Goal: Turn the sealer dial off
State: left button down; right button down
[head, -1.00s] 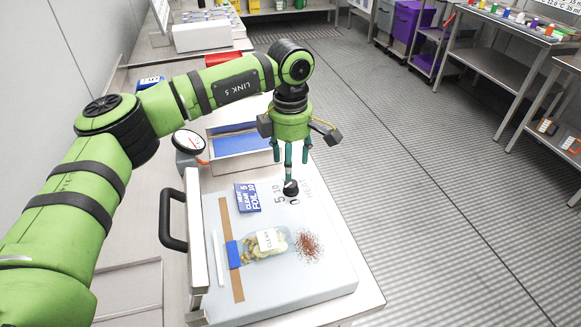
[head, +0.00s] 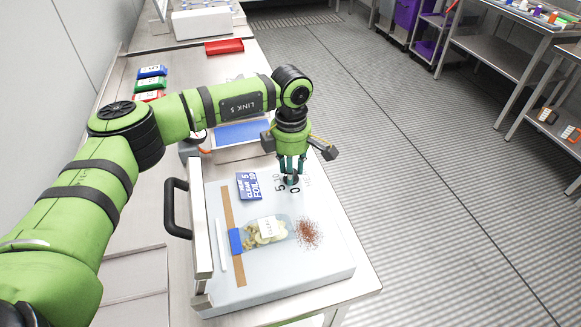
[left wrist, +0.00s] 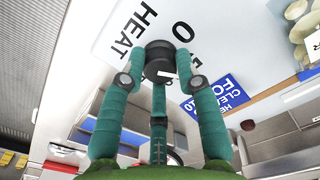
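The sealer (head: 320,270) is a pale flat-topped box on the steel bench with a black handle (head: 175,208) at its left. Its black dial (head: 291,180) is at the far right of the top, by printed numbers 0, 5 and 10 and the word HEAT. My left gripper (head: 292,173) points down with its fingers around the dial. In the left wrist view the fingertips (left wrist: 160,57) press on both sides of the black dial (left wrist: 160,68). A white mark shows on the dial, but which number it points to is unclear. My right gripper is not in view.
A bag with a white label (head: 266,230) and reddish flakes (head: 308,233) lie on the sealer, near a blue card (head: 249,186). A blue-lined tray (head: 240,133) and partly hidden scale stand behind. The floor at right is open.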

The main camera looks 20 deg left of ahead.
pick_arm(q)
jog(key=shift+a, duration=0.1)
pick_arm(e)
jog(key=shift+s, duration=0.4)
pick_arm(q)
jog(key=shift+f+n, duration=0.1)
jog(key=shift+n, duration=0.2)
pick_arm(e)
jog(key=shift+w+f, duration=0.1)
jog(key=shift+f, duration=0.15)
pick_arm(q)
jog(key=shift+n+b, duration=0.5)
jog(key=shift+b, duration=0.1)
jog(key=n+b, duration=0.1)
jog(key=n, duration=0.2)
jog(key=shift+s+f+b, duration=0.1)
jog(key=shift+b, duration=0.3)
jog(key=n+b, duration=0.1)
jog(key=n, duration=0.2)
jog(key=shift+n+b, duration=0.3)
jog(key=shift+n, duration=0.1)
jog(key=shift+n+b, duration=0.55)
jog(key=shift+n, duration=1.05)
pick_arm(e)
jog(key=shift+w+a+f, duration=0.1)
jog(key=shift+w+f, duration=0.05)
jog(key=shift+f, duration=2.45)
pick_arm(q)
jog(key=shift+s+n, duration=0.1)
jog(key=shift+n, duration=0.2)
